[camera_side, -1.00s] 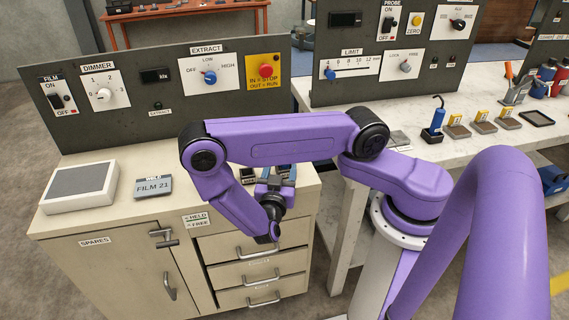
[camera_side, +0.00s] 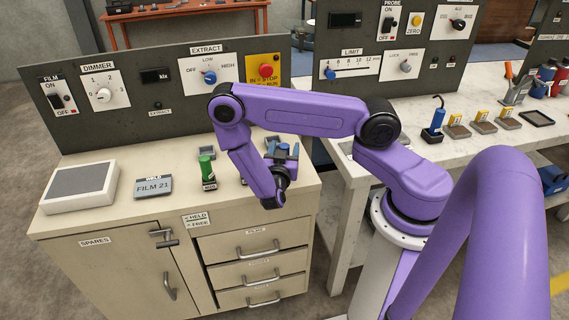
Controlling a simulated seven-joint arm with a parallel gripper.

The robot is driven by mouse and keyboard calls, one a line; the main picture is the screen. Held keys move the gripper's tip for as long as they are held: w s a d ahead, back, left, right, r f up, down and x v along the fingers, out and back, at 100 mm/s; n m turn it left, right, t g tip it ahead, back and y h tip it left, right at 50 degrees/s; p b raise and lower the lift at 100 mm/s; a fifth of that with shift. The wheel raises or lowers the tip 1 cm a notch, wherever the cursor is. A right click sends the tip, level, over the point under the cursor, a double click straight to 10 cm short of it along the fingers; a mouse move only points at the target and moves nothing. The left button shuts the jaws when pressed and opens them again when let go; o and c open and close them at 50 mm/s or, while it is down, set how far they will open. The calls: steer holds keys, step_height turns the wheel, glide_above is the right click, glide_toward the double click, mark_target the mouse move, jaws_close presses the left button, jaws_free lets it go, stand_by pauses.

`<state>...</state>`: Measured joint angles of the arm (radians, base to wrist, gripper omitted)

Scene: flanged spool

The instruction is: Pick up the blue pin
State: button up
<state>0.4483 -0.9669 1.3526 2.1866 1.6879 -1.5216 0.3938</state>
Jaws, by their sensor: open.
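Blue shows at my gripper (camera_side: 283,155), above the right part of the cream cabinet top. I take the blue piece between its fingers to be the blue pin (camera_side: 283,147), but it is small and partly covered. My gripper is open, with its fingers beside this blue piece. I cannot tell whether they touch it. My wrist hides the lower part and whatever it stands in.
A green pin (camera_side: 206,168) stands upright in a dark labelled holder left of my gripper. A small tray (camera_side: 207,152) lies behind it. A film sign (camera_side: 153,187) and a white light box (camera_side: 80,187) are further left. A dark control panel (camera_side: 130,105) rises behind.

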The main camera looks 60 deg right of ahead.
steer(key=shift+w+d, duration=0.1)
steer(key=shift+d, duration=0.15)
steer(key=shift+c, duration=0.2)
jaws_close()
steer(key=shift+r, duration=0.1)
